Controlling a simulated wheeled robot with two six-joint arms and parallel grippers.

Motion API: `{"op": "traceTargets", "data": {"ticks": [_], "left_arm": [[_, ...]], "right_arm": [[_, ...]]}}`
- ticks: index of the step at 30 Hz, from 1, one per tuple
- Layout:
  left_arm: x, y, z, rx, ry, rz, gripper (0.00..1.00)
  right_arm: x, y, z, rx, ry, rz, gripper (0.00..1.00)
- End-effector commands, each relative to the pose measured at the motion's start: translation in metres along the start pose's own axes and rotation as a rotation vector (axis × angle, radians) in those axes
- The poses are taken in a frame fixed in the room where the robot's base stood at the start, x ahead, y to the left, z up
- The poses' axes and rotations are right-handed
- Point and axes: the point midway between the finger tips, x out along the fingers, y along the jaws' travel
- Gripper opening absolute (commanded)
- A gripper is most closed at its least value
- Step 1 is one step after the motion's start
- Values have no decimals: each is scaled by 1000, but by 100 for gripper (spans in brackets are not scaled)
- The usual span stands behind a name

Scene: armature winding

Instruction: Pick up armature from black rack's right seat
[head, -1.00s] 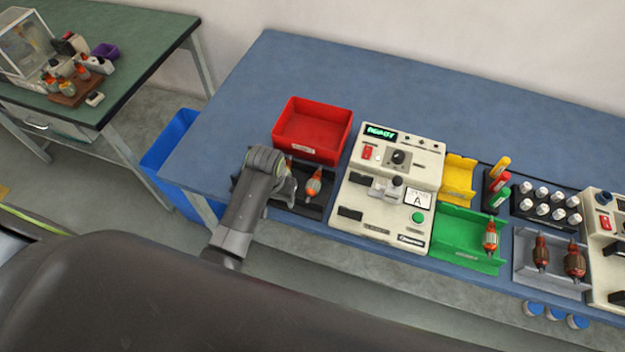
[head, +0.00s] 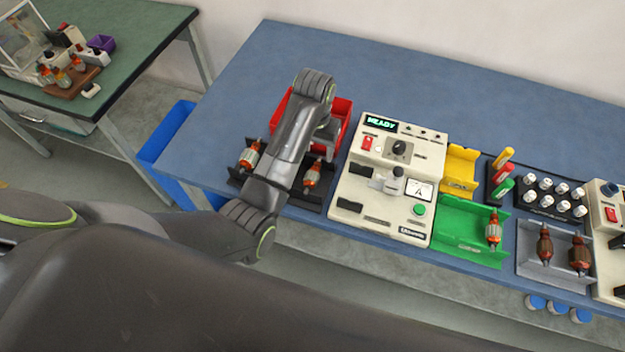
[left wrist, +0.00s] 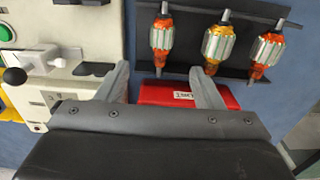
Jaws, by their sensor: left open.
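The black rack (head: 300,196) stands in front of the red bin. It holds three orange-and-silver armatures, seen together in the left wrist view (left wrist: 242,45). The right-seat armature (head: 312,172) is the one nearest the tester; in the left wrist view it is leftmost (left wrist: 162,38). The left-seat armature (head: 250,155) shows left of my arm, which hides the middle one in the head view. My left gripper (left wrist: 159,70) is open and empty over the red bin side, its fingers apart and roughly lined up with the right-seat armature, not touching it. My right gripper is out of view.
The red bin (head: 340,112) is behind the rack, partly under my left arm. The cream tester (head: 380,185) with a lever stands close to the rack's right. A green tray (head: 465,235) and grey tray (head: 530,265) with armatures lie farther right. The back of the table is clear.

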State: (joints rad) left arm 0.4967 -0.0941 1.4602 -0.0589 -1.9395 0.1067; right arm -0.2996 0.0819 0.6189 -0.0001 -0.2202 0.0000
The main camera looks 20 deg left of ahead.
Motion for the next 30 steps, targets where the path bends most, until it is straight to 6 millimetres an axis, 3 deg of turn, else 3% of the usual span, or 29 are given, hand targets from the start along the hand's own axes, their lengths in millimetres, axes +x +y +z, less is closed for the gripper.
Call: {"op": "traceTargets", "data": {"ticks": [1,7,17,24,30], "left_arm": [[7,0,2,0,-9,0,61],[43,0,2,0,-5,0,61],[65,-1,2,0,-3,0,61],[96,-2,5,1,-3,0,61],[109,-2,5,1,-1,1,61]], "right_arm": [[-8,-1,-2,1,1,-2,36],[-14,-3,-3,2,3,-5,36],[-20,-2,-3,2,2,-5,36],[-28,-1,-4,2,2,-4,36],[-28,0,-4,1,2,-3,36]]}}
